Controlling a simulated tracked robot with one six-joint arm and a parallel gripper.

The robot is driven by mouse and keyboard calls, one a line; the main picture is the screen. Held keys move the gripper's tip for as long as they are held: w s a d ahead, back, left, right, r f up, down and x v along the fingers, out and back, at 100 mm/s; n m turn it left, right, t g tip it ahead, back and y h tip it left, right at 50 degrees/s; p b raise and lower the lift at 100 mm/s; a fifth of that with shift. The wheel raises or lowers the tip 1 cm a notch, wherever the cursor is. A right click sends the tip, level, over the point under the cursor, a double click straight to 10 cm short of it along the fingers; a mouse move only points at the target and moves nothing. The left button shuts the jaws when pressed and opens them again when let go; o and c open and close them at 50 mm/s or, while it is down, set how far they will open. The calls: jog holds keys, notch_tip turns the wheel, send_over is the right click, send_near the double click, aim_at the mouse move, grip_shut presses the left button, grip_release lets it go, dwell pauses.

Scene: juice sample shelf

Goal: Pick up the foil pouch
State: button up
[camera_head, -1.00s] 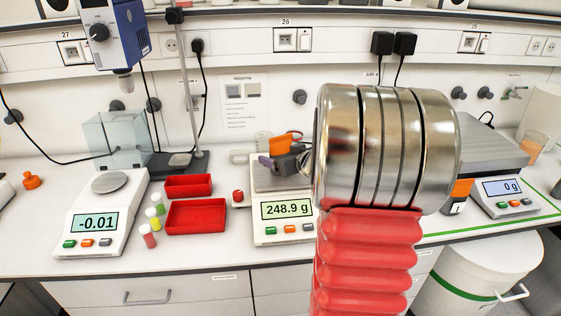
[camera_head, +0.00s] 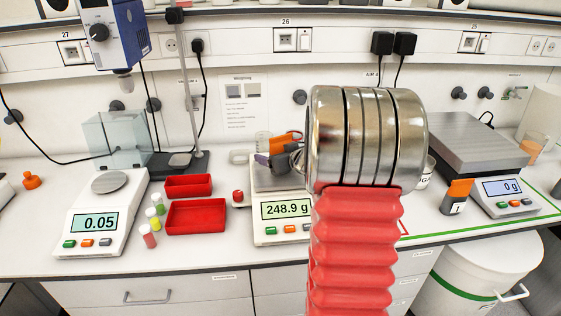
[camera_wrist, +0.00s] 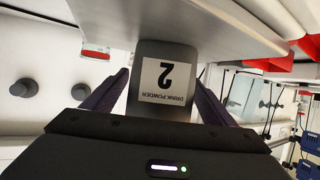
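A dark grey pouch (camera_wrist: 163,70) with a white label reading "DRINK POWDER 2" shows upside down in the wrist view; I take it for the foil pouch. It stands against the pale surface at the top of that inverted view. My gripper (camera_wrist: 162,76) has its two purple fingers on either side of the pouch, apart and not clearly pressing on it. In the head view my gripper (camera_head: 264,160) is over the pan of the middle scale (camera_head: 281,210), which reads 248.9 g. The pouch is not clearly visible there, with my arm in front.
Two red trays (camera_head: 194,216) and small capped vials (camera_head: 149,237) lie to the left, beside a scale (camera_head: 97,222) reading 0.05. An orange-capped bottle (camera_head: 456,196) stands left of the right scale (camera_head: 508,197). A white bin (camera_head: 482,270) is at the lower right.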

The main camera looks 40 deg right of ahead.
jog(key=c, duration=1.4)
jog(key=shift+o, duration=0.2)
jog(key=shift+r, duration=0.15)
notch_tip(320, 180, up, 10)
